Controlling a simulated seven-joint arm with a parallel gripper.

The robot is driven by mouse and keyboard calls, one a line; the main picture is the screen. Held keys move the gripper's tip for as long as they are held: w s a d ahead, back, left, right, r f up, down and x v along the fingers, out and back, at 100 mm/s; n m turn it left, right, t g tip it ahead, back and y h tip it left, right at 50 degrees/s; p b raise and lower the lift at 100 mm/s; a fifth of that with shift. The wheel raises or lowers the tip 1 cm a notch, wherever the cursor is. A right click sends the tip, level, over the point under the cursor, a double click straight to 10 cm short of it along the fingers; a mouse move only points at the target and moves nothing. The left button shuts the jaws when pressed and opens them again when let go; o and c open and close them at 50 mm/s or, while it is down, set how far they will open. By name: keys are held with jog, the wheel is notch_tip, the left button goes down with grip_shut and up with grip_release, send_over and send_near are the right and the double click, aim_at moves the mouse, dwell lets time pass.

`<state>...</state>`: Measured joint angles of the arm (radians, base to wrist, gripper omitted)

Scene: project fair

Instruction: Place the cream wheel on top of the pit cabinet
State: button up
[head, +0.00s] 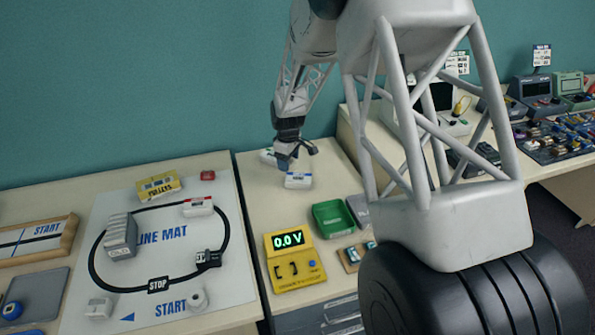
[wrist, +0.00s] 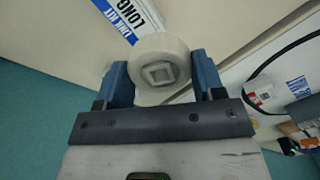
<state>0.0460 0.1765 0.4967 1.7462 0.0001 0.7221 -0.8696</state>
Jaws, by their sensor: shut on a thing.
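My gripper (head: 286,158) is at the back of the narrow middle bench in the head view. In the wrist view my gripper (wrist: 155,78) is shut on a cream wheel (wrist: 142,48) with a square hub, one blue finger on each side. The wheel is mostly hidden by the gripper in the head view. Whether it touches the surface below is not clear. The middle bench has a cream top (head: 262,200) and grey drawers (head: 325,318) under its front; it appears to be the pit cabinet, though no label shows.
A white kit box with a blue label (head: 298,181) lies close beside my gripper. A yellow meter (head: 295,260) and green tray (head: 333,218) stand further forward. The line mat (head: 175,275) lies on the left table, across a narrow gap. The teal wall (head: 130,80) is behind.

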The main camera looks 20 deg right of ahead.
jog(key=d+f, duration=0.1)
jog(key=d, duration=0.3)
jog(key=s+d+f+m, duration=0.1)
jog(key=d, duration=0.4)
jog(key=s+d+f+m, duration=0.1)
jog(key=d+f, duration=0.1)
jog(key=d, duration=0.3)
jog(key=shift+s+d, duration=0.15)
jog(key=shift+d, duration=0.05)
jog(key=shift+f, duration=0.55)
send_over(322, 158)
jog(key=shift+s+f, duration=0.15)
jog(key=shift+f, duration=0.6)
jog(key=shift+f, duration=1.75)
